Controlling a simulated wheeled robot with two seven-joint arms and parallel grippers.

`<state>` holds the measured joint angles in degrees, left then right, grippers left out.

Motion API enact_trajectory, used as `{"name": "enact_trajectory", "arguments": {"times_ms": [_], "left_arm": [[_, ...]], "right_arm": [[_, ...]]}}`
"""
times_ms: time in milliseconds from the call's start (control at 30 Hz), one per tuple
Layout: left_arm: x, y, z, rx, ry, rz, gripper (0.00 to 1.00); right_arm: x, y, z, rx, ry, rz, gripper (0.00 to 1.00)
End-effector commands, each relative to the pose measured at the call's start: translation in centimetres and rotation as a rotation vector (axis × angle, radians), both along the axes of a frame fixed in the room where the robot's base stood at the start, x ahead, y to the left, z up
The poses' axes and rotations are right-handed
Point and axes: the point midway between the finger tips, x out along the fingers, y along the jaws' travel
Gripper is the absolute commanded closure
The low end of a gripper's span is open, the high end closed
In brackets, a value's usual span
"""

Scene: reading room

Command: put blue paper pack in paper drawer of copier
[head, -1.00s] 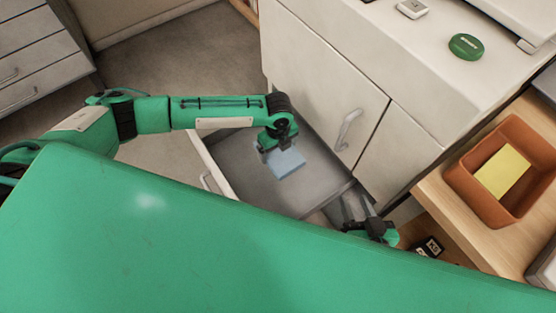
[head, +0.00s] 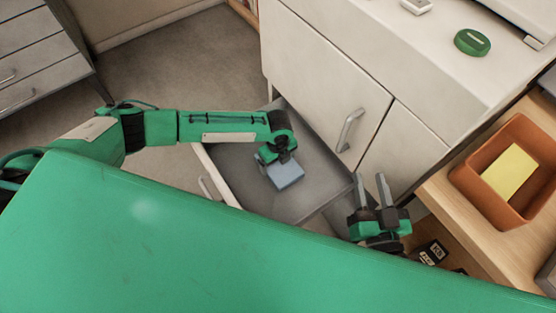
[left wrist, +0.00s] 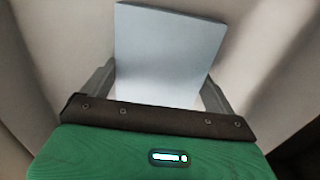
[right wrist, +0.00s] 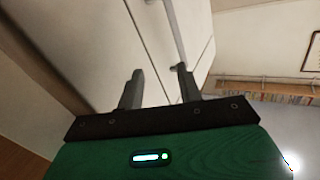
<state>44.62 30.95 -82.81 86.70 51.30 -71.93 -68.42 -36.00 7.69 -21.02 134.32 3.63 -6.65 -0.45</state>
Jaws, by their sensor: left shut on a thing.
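The light blue paper pack (head: 287,174) is at my left gripper (head: 272,162), over the open paper drawer (head: 228,160) of the copier (head: 318,62). In the left wrist view the pack (left wrist: 168,50) sits between the two fingers of my left gripper (left wrist: 160,90), which is shut on it. I cannot tell whether the pack touches the drawer floor. My right gripper (head: 370,190) is open and empty, at the right of the drawer in front of the copier. It also shows open in the right wrist view (right wrist: 158,85), facing the copier's door and handle.
An orange tray (head: 468,180) with a yellow pad (head: 509,172) stands on a wooden table (head: 445,205) at right. A green round object (head: 472,42) lies on the copier top. A grey drawer cabinet (head: 35,65) stands at far left. Black boxes (head: 432,252) sit below the table.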

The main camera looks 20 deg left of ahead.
Motion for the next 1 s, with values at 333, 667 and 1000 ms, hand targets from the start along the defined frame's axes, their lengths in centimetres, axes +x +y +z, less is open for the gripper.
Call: {"name": "enact_trajectory", "arguments": {"times_ms": [333, 667, 1000], "left_arm": [[0.0, 0.0, -0.1, 0.0, 0.0, 0.0, 0.0], [0.0, 0.0, 3.0, -0.001, -0.001, 0.0, 0.0], [0.0, 0.0, 8.7, -0.002, -0.001, -0.001, 0.0]], "right_arm": [[0.0, 0.0, 0.1, 0.001, -0.005, -0.001, 0.64], [-2.0, 0.9, -3.6, -0.046, 0.197, 0.041, 0.64], [-3.2, -0.5, -5.9, -0.16, 0.434, 0.054, 0.64]]}}
